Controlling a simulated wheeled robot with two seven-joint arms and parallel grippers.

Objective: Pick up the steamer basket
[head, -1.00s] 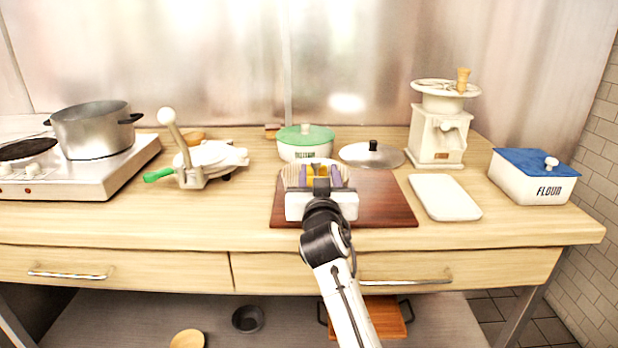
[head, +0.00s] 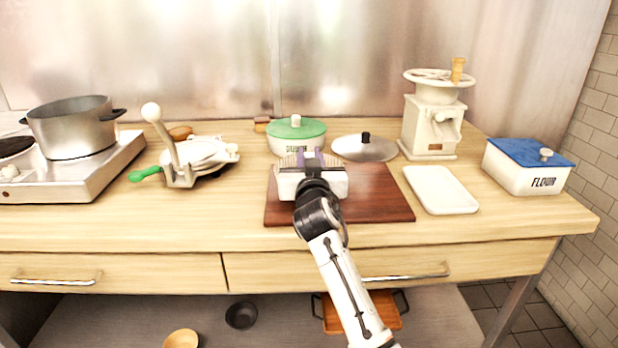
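The steamer basket (head: 288,161) is a pale ribbed round shape on the left part of the dark red-brown board (head: 378,199). Only slivers of its rim show, because my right gripper covers most of it. My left gripper is not in view.
A green-lidded pot (head: 296,135) and a metal lid (head: 364,147) stand close behind the board. A white slab (head: 441,190), a grinder (head: 434,127) and a blue-lidded flour box (head: 525,176) are to the right. A press (head: 190,160) and a stove with a pot (head: 74,128) are left.

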